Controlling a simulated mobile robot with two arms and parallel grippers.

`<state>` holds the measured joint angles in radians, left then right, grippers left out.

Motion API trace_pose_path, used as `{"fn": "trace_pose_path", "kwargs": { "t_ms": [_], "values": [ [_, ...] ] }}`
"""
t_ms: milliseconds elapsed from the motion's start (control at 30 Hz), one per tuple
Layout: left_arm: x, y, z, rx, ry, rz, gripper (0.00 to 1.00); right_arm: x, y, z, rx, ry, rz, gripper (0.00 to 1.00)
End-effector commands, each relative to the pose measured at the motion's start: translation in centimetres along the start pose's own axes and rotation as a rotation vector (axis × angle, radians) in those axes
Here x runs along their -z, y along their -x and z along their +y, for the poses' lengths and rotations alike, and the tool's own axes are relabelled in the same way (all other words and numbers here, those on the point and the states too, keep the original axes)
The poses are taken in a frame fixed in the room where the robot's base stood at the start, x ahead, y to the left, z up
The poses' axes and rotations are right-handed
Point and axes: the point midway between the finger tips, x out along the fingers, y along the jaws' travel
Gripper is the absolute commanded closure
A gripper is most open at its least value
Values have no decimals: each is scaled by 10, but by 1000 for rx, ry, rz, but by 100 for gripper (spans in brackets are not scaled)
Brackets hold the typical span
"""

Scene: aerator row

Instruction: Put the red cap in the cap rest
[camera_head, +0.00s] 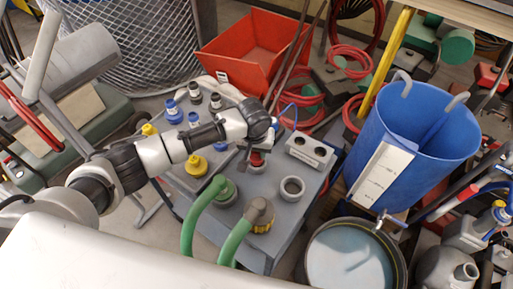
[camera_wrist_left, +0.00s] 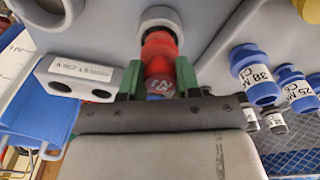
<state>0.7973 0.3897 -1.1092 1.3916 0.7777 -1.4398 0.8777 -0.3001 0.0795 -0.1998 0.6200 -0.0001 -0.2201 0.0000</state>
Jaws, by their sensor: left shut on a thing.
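The red cap (camera_head: 257,160) is at the middle of the grey bench, below my left gripper (camera_head: 256,150). In the left wrist view the red cap (camera_wrist_left: 160,62) sits between the green fingers of my left gripper (camera_wrist_left: 159,80), which is shut on it. A short grey open ring (camera_head: 291,188) stands on the bench nearer to me and to the right; in the left wrist view a round grey ring (camera_wrist_left: 158,18) shows just beyond the cap. A pale block with two dark holes (camera_head: 310,151) lies to the right. No label tells which is the cap rest. My right gripper is out of view.
Blue caps (camera_head: 173,111) and yellow caps (camera_head: 196,166) stand left of the gripper. Green hoses (camera_head: 236,241) rise at the near edge. A blue tub (camera_head: 440,135) is at the right and a red bin (camera_head: 256,52) is behind.

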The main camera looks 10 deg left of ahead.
Motion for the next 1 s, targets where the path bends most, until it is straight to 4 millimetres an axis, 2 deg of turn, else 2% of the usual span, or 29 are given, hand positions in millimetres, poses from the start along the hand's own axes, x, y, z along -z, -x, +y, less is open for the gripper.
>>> {"fn": "trace_pose_path", "kwargs": {
  "t_ms": [933,967,1000],
  "values": [
    [-3,-24,0,0,0,0,100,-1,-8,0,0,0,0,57],
    [-3,-23,0,0,0,0,63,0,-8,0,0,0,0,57],
    [-3,-23,0,0,0,0,57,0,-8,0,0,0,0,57]
  ]
}}
